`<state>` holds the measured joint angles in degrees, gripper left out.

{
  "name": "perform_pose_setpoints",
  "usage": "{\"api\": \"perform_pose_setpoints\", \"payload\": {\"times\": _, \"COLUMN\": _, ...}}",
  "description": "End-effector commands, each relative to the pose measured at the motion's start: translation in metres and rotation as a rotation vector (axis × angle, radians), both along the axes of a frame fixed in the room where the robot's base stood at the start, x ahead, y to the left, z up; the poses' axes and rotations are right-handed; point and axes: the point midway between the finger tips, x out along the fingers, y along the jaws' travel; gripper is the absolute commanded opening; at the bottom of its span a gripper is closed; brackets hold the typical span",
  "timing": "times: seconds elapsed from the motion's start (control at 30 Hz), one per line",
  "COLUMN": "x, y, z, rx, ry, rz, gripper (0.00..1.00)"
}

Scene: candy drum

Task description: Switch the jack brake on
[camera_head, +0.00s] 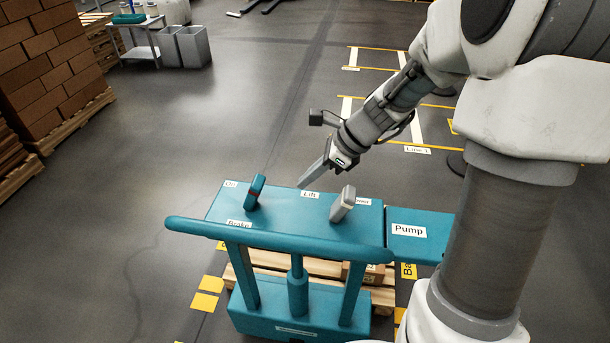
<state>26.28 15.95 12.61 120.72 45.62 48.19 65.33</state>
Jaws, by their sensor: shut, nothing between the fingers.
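The teal jack console (286,228) stands in front of me in the head view. Its brake lever (254,192) is a teal upright handle with a dark red mark, at the left of the console top. It stands between an "On" label (231,184) at its upper left and a "Brake" label (239,224) below it. A grey lever (343,204) stands to the right, beside a "Lift" label (310,195) and a partly hidden label. My gripper (303,183) is shut and empty. It is over the console's back edge in the picture, between the two levers, apart from the brake lever.
A teal handlebar (280,240) runs along the console's front edge. A "Pump" part (415,232) adjoins at the right. A wooden pallet (270,270) shows below. Stacked brown boxes (50,60) stand at the far left. The floor behind the console is clear.

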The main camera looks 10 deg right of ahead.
Motion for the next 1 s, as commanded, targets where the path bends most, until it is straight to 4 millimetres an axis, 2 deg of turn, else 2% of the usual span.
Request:
{"api": "perform_pose_setpoints", "payload": {"times": 0.03, "x": 0.002, "y": 0.007, "z": -0.013, "rx": 0.003, "ry": 0.004, "rz": 0.002, "gripper": 0.0}}
{"api": "perform_pose_setpoints", "payload": {"times": 0.3, "x": 0.014, "y": 0.038, "z": -0.06, "rx": 0.002, "ry": 0.004, "rz": 0.003, "gripper": 0.0}}
{"api": "perform_pose_setpoints", "payload": {"times": 0.4, "x": 0.021, "y": 0.052, "z": -0.048, "rx": 0.0, "ry": -0.003, "rz": 0.003, "gripper": 0.0}}
{"api": "perform_pose_setpoints", "payload": {"times": 0.6, "x": 0.028, "y": 0.068, "z": -0.041, "rx": 0.0, "ry": -0.001, "rz": 0.001, "gripper": 0.0}}
{"api": "perform_pose_setpoints", "payload": {"times": 1.0, "x": 0.029, "y": 0.071, "z": -0.039, "rx": 0.0, "ry": 0.0, "rz": 0.0, "gripper": 0.0}}
